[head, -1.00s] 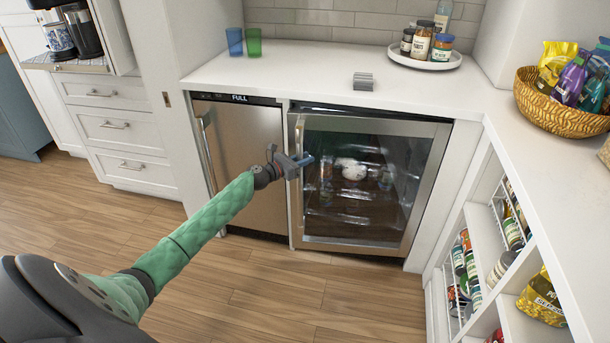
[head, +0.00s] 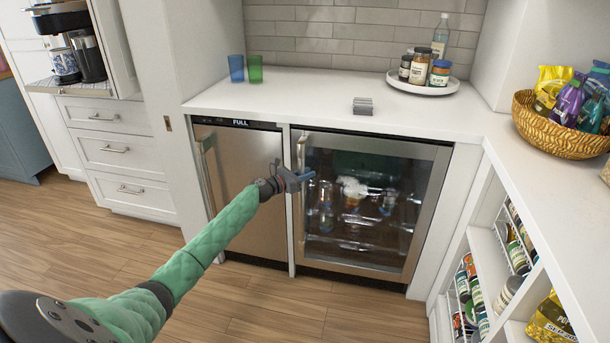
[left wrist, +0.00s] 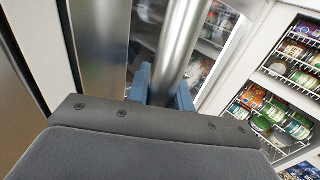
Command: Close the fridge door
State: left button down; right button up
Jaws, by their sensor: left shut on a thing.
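The fridge door (head: 425,205) is a glass panel in a steel frame under the counter. It looks flush with the cabinet front or very nearly so, with only a thin dark line along its top. Its vertical steel handle (head: 300,150) is on the left side. My left gripper (head: 304,177) is shut on this handle at about mid-height. In the left wrist view the handle (left wrist: 184,38) runs between the two blue fingers of the gripper (left wrist: 162,92). Bottles and a white item show blurred behind the glass. My right gripper is not in view.
A steel appliance (head: 243,185) marked FULL stands left of the fridge. The white counter (head: 300,98) above holds cups, a small grey block and a tray of jars. Open shelves (head: 488,262) with cans are at the right. The wooden floor in front is clear.

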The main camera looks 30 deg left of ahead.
pick_arm(q)
jog(key=c, duration=1.6)
grip_release()
jog(key=shift+w, duration=0.1)
jog(key=o, duration=0.4)
jog(key=shift+w+d, duration=0.1)
jog(key=shift+c, duration=0.2)
jog(key=v, duration=0.7)
jog(key=shift+s, duration=0.35)
